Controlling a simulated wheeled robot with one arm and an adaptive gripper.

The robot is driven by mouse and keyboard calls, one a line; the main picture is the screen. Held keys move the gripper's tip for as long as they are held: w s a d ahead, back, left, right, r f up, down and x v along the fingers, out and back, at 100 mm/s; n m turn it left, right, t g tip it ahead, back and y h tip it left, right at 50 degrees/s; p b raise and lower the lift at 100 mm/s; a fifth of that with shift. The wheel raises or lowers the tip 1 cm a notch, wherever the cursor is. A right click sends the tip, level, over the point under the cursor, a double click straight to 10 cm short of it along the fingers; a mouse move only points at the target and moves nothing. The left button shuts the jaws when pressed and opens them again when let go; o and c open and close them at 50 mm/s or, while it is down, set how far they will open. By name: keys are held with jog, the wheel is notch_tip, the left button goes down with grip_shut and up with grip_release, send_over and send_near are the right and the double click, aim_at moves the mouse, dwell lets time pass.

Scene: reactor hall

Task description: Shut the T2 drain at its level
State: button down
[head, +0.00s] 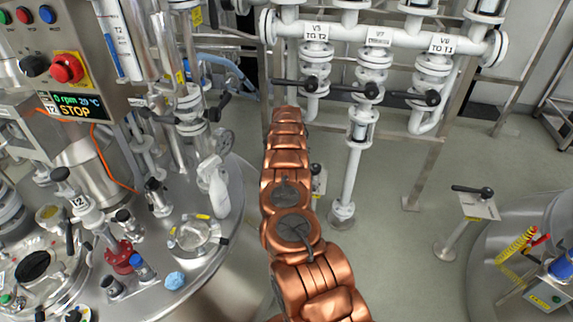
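A T2 label (123,38) is on the upright gauge at the upper left, beside a glass level tube (106,40). My copper arm reaches from the bottom centre up toward the white pipe rack. My gripper is not visible beyond the arm's far end.
The control panel (60,45) reads STOP. The white valve manifold (372,50) stands ahead. Clear floor (390,250) lies right of my arm.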

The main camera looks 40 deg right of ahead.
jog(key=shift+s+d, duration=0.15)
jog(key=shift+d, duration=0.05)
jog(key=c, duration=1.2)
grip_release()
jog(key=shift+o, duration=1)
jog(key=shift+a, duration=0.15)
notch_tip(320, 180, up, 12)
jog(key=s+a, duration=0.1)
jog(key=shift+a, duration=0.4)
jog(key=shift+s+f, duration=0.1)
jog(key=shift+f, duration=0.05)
